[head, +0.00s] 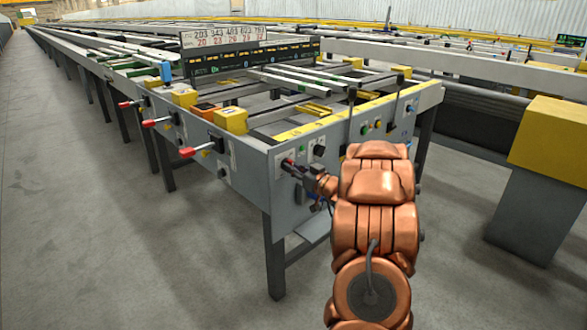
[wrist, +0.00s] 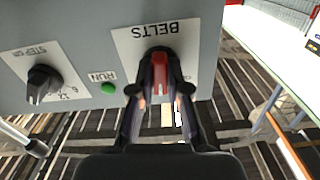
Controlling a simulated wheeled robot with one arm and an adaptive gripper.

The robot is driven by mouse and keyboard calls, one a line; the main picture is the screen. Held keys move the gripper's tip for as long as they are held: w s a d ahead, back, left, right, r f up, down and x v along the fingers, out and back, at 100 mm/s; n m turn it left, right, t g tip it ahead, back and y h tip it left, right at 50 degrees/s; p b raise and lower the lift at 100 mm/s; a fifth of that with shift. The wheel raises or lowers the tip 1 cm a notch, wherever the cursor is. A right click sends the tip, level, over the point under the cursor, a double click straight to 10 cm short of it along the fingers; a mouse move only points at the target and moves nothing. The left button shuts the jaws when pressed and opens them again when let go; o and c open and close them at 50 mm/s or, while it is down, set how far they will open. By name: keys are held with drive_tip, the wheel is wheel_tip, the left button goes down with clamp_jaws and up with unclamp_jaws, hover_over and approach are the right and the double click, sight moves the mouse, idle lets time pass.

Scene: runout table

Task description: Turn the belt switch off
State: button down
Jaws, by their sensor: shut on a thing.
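The belt switch (wrist: 160,72) is a red knob on a white plate lettered BELTS, which reads upside down in the wrist view. My gripper (wrist: 161,80) is shut on the knob, with one dark finger on each side of it. In the head view my gripper (head: 291,165) reaches the front panel at the near corner of the runout table (head: 240,160). The fingers hide the knob's sides and part of the lettering on its plate, so I cannot read its setting.
In the wrist view a green RUN button (wrist: 108,88) and a black STEP knob (wrist: 43,80) sit left of the switch. Red-handled levers (head: 188,152) stick out from the table's left side. A yellow-topped grey post (head: 545,140) stands at right. The floor at left is clear.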

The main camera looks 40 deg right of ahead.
drive_tip(key=shift+n+b, duration=2.1)
drive_tip(key=shift+n, duration=2.9)
drive_tip(key=c, duration=1.1)
unclamp_jaws()
drive_tip(key=shift+c, duration=0.2)
drive_tip(key=s, duration=1.2)
drive_tip(key=shift+a, duration=0.1)
